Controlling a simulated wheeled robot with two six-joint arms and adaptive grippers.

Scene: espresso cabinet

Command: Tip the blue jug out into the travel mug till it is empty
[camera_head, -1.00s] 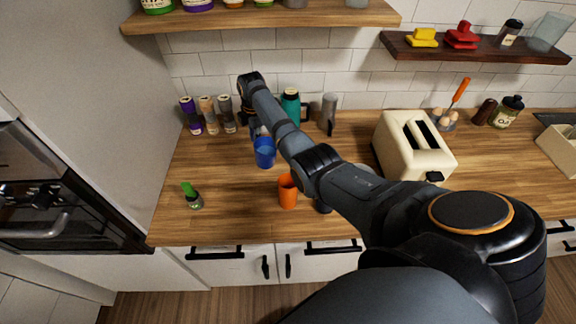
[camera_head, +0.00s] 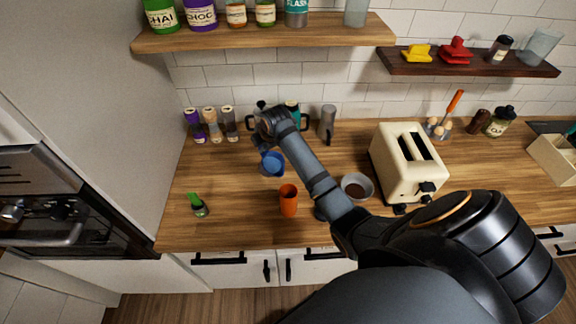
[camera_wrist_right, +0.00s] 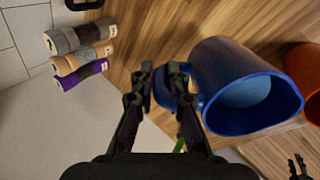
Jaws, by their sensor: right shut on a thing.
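The blue jug (camera_head: 271,165) is over the wooden counter, behind and slightly left of the orange cup (camera_head: 288,203). My right gripper (camera_head: 262,142) is shut on the jug's handle; the wrist view shows both fingers (camera_wrist_right: 165,75) pinching it beside the jug's body (camera_wrist_right: 225,85). The jug looks tilted, and a paler blue surface shows inside it, liquid or bottom, I cannot tell which. A grey tumbler with a black handle (camera_head: 327,122) stands at the back wall. A teal mug (camera_head: 292,106) next to it is partly hidden by my arm. Which is the travel mug is unclear.
Several jars (camera_head: 212,124) stand at the back left, a green-topped shaker (camera_head: 198,205) at the front left. A grey bowl (camera_head: 357,187) and a cream toaster (camera_head: 408,163) are right of my arm. The counter between shaker and orange cup is clear.

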